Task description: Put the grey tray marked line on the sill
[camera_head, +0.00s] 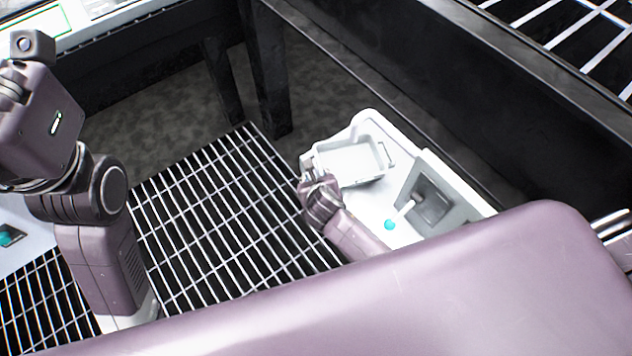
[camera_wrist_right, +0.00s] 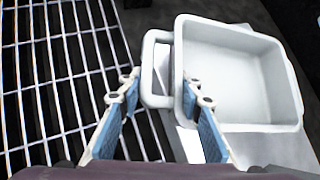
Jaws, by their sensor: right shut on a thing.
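A light grey, shallow, open tray (camera_head: 350,160) shows right of centre in the head view, with a loop handle on its side. In the right wrist view the tray (camera_wrist_right: 235,75) looks empty, and its handle (camera_wrist_right: 147,70) points towards my fingers. My right gripper (camera_head: 320,185) is at the tray's near left side. In the wrist view my right gripper (camera_wrist_right: 160,95) has one blue-padded finger on either side of the handle end and is shut on it. No marking can be read on the tray. My left arm stands at the left; its gripper is not in view. I cannot tell which surface is the sill.
A white wire grating (camera_head: 220,210) lies left of the tray. A dark rail (camera_head: 370,70) runs behind the tray, and another grating (camera_head: 560,25) shows at the top right. Dark posts (camera_head: 262,70) stand at the back. A pale ledge (camera_head: 90,20) shows at the top left.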

